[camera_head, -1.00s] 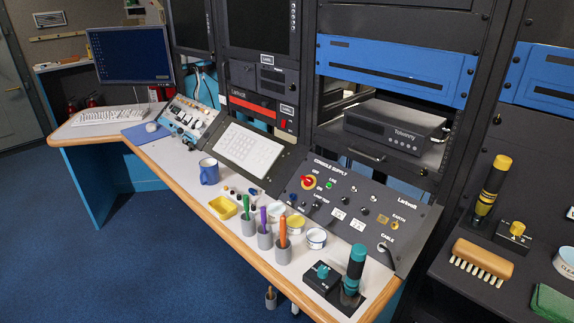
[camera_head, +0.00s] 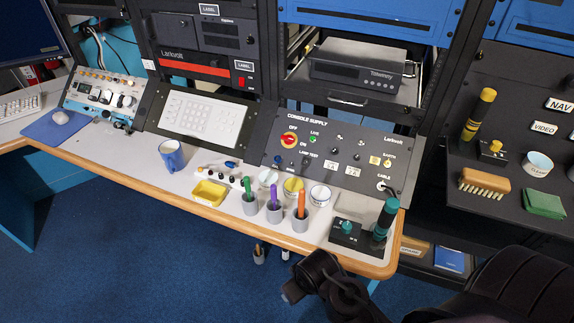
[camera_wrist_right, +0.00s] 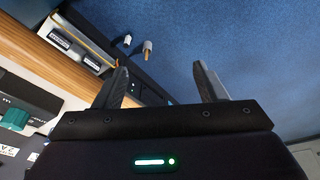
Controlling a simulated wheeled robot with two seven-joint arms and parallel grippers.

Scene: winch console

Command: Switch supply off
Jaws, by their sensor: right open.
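The console supply panel (camera_head: 345,150) slopes up at the back of the desk. Its red rotary switch (camera_head: 289,140) sits on a yellow disc at the panel's upper left, with OFF and ON lettering beside it. The knob's exact pointing is too small to tell. A green lamp (camera_head: 313,140) marked LIVE is right of it and looks lit. My right gripper is open and empty in the right wrist view (camera_wrist_right: 160,72). In the head view my dark right arm comes in at the bottom right, below the desk's front edge and well short of the switch. My left gripper is not in view.
Cups holding green, purple and orange tools (camera_head: 273,212) stand before the panel. A yellow tray (camera_head: 209,193), a blue mug (camera_head: 171,156), and white pots (camera_head: 320,195) are nearby. A teal-topped handle (camera_head: 385,220) stands upright at the desk's right corner.

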